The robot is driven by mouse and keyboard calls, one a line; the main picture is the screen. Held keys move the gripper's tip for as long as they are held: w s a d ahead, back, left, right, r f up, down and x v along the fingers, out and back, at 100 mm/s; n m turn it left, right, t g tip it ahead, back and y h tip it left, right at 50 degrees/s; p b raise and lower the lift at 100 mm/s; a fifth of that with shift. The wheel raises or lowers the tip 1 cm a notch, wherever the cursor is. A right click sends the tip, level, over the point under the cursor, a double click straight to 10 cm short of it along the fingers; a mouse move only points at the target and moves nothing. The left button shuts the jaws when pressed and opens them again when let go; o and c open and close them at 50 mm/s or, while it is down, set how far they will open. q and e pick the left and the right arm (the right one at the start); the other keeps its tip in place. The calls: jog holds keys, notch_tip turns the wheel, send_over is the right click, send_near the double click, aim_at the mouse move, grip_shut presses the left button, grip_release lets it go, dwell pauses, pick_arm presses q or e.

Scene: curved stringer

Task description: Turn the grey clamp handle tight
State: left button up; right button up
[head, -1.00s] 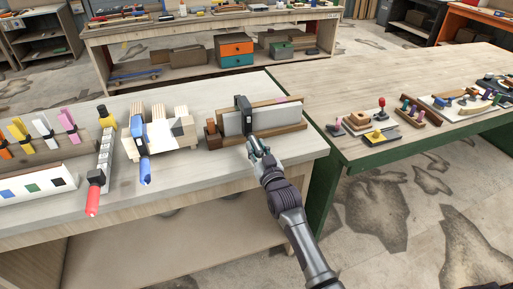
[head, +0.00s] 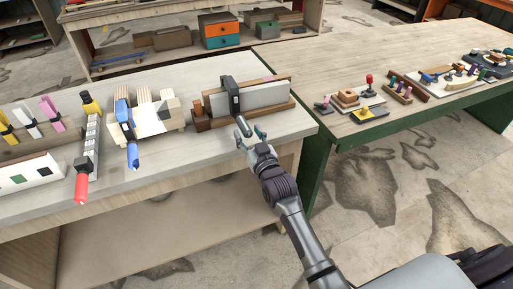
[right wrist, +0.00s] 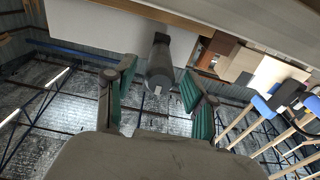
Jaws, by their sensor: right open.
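The dark clamp (head: 230,90) is upright over a pale board in a wooden holder on the near bench. Its grey handle (head: 243,127) points down toward me past the board's front. My right gripper (head: 252,139) is at the handle's lower end, with its fingers spread. In the right wrist view, the handle (right wrist: 159,68) shows end-on between the two green-padded fingers (right wrist: 158,98), with visible gaps on both sides; I cannot tell how far it reaches between them. My left gripper is not in view.
Left of the holder are a blue-handled clamp (head: 132,152) on wooden pieces and a red-handled clamp (head: 82,185). A green-edged table (head: 300,62) with small parts stands to the right. The bench front (head: 215,150) lies close to my right gripper.

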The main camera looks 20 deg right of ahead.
jog(key=s, duration=0.9)
jog(key=shift+d, duration=0.2)
jog(key=shift+f, duration=0.15)
jog(key=shift+s+p, duration=0.45)
jog(key=shift+s, duration=0.65)
jog(key=shift+w, duration=0.1)
